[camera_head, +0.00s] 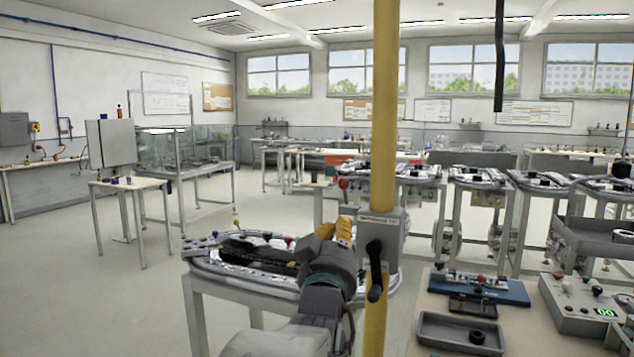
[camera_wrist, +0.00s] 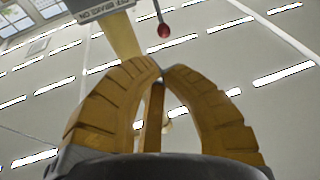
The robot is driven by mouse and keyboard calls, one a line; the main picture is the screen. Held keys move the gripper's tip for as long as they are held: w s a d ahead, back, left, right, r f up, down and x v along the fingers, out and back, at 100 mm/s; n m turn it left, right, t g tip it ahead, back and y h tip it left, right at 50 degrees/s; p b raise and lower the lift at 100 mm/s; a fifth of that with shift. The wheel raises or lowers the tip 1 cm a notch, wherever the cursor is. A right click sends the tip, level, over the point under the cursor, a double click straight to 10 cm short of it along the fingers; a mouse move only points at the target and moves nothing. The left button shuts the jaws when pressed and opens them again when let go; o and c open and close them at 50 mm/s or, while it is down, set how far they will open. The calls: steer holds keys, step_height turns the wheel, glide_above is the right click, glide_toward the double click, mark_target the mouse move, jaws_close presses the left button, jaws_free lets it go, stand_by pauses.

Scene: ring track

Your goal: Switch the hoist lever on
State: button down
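A grey box (camera_head: 395,228) with a label sits on the yellow post. A red ball knob on a thin rod (camera_head: 343,184), apparently the hoist lever, stands up and left of the box. In the wrist view the red knob (camera_wrist: 164,31) shows beyond my fingertips, beside the yellow post. The label there ends in "BRAKE ON". My gripper (camera_head: 340,228) is just left of the box and below the knob. In the wrist view its yellow fingers (camera_wrist: 161,70) meet at the tips, apart from the knob. I see nothing held between them.
A track table (camera_head: 215,262) stands behind my arm. A bench with a grey tray (camera_head: 432,328) and control box (camera_head: 580,305) is at right.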

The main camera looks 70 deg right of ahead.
steer(key=shift+r, duration=0.15)
steer(key=shift+d, duration=0.1)
steer(key=p, duration=0.5)
glide_toward(347, 185)
steer(key=x, duration=0.8)
